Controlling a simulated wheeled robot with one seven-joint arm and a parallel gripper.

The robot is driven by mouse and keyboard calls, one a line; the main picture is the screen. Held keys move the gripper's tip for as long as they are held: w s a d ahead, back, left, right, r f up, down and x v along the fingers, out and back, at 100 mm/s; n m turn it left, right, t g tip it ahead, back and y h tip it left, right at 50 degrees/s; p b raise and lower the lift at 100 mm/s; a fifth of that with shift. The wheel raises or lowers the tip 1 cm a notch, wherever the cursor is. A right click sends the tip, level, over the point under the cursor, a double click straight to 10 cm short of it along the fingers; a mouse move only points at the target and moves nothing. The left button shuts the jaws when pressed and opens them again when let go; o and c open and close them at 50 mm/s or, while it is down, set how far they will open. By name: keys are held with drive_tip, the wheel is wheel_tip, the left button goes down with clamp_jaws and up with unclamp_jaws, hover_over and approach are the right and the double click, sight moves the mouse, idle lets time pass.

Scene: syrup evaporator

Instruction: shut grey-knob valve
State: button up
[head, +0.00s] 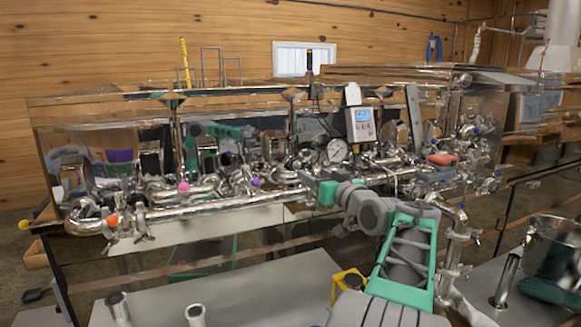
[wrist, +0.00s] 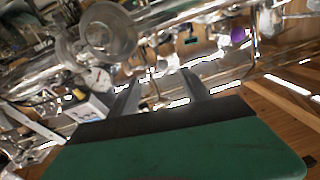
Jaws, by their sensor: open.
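I cannot pick out a grey knob for certain among the shiny steel valves in either view. My gripper (head: 309,182) is in front of the long steel pipe (head: 225,206), right of the purple knob (head: 256,182), and hides part of the pipework behind it. In the wrist view my gripper (wrist: 163,82) is open, its two grey fingers apart with no knob visible between them. Steel pipes lie beyond the fingertips. The purple knob shows at the upper right of the wrist view (wrist: 238,35), apart from the fingers.
Other knobs are pink (head: 183,187), orange-red (head: 112,221), yellow (head: 23,224) and blue (head: 461,205). A display box (head: 361,124) and a round gauge (head: 337,150) stand close right of my gripper. A steel pot (head: 553,245) is at the right.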

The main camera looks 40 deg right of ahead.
sight(305, 161)
drive_tip(key=p+x, duration=0.2)
drive_tip(key=x, duration=0.6)
drive_tip(key=shift+c, duration=0.3)
clamp_jaws()
drive_tip(key=shift+r, duration=0.15)
idle(0.8)
